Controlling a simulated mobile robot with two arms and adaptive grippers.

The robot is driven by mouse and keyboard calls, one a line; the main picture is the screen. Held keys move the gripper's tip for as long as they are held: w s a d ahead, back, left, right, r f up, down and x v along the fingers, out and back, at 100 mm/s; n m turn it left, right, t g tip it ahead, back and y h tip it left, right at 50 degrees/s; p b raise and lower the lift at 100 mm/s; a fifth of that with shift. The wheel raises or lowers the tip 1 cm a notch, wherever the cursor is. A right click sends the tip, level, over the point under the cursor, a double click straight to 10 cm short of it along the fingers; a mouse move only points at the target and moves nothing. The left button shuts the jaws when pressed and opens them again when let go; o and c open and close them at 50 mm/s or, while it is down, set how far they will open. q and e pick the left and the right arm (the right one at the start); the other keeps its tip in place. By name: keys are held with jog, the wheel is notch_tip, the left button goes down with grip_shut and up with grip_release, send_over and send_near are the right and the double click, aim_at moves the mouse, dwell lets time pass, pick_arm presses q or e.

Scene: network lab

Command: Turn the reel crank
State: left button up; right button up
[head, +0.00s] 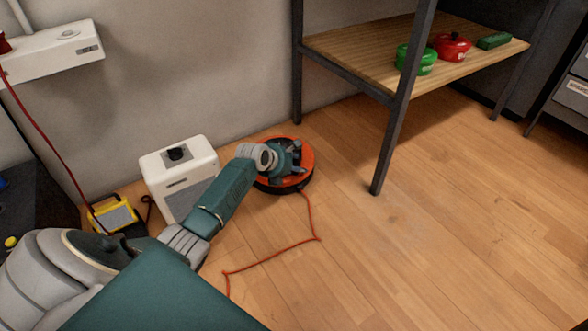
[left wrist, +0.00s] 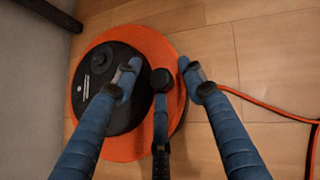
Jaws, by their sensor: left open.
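The reel (head: 304,158) lies flat on the floor, with an orange rim and a dark side. It also shows in the left wrist view (left wrist: 112,148), with a black plate (left wrist: 110,115) inside the rim. A small round black knob (left wrist: 98,58), seemingly the crank's, stands off-centre on this plate. My left gripper (head: 290,160) is over the reel and hides part of it. In the left wrist view its blue fingers (left wrist: 161,80) are spread over the reel's right part. The knob is left of both fingertips.
An orange cable (head: 270,259) runs from the reel over the floor. A white box (head: 184,190) stands left of the reel, beside a yellow device (head: 111,214). A shelf leg (head: 393,140) rises to the right. The floor at right is clear.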

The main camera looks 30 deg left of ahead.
pick_arm(q)
grip_shut()
jog(key=shift+p, duration=0.65)
dwell(0.4)
